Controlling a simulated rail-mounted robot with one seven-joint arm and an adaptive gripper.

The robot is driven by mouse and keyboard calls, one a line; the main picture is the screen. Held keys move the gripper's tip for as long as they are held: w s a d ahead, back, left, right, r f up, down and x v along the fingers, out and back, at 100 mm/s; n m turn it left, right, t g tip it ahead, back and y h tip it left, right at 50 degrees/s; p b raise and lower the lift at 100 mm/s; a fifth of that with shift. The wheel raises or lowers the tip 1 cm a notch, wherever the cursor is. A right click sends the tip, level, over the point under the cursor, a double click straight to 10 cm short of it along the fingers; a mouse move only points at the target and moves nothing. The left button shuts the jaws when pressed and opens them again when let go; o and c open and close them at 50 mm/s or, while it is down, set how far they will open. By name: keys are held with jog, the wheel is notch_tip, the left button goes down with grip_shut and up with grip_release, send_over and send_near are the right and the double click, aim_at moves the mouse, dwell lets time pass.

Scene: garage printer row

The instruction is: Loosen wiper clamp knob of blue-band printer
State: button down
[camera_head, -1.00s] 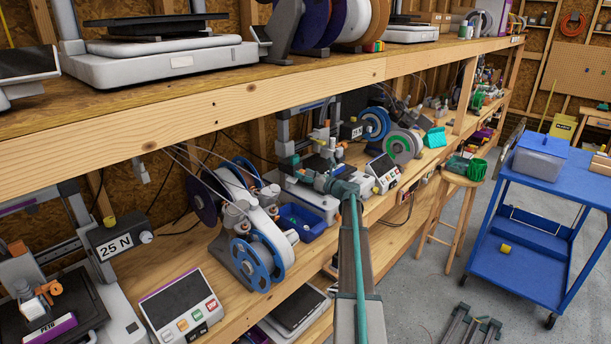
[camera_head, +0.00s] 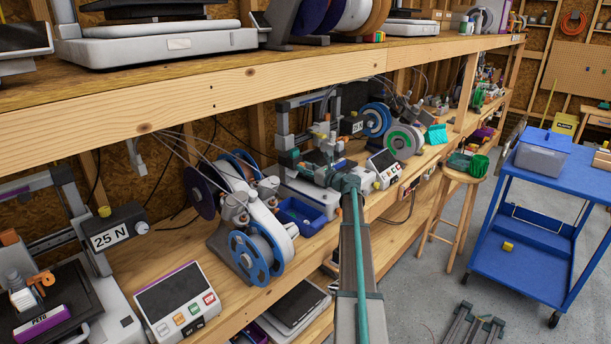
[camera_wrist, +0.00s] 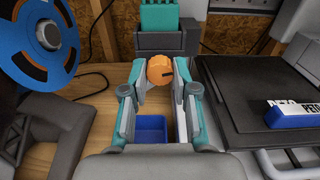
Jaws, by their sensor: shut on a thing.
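The orange clamp knob (camera_wrist: 159,70), with a dark mark on its face, shows at the middle of the wrist view. My gripper (camera_wrist: 162,76) is shut on it, one fingertip at its left and one at its right. A grey mount with a teal ribbed block (camera_wrist: 159,15) stands behind the knob. The printer's dark bed (camera_wrist: 250,85) is at the right, bearing a blue-banded PETG block (camera_wrist: 298,113). In the head view the blue-band printer (camera_head: 303,190) stands on the lower shelf, partly hidden by my arm. The knob cannot be made out there.
A blue bin (camera_wrist: 152,129) lies below my fingers. A blue spool (camera_wrist: 38,38) stands at the left. In the head view a control panel (camera_head: 384,168) stands right of the printer. The upper shelf's edge (camera_head: 230,90) runs overhead. A stool (camera_head: 458,172) and blue cart (camera_head: 550,190) stand at the right.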

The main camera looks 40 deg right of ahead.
jog(key=shift+f+n+b, duration=0.1)
jog(key=shift+n+b, duration=7.6)
jog(key=shift+b, duration=2.55)
jog(key=c, duration=0.9)
grip_release()
jog(key=shift+s, duration=0.1)
jog(key=s, duration=0.4)
jog(key=s+d, duration=0.1)
jog(key=s, duration=0.2)
jog(key=s+d, duration=0.1)
jog(key=s, duration=0.3)
jog(key=shift+s, duration=0.35)
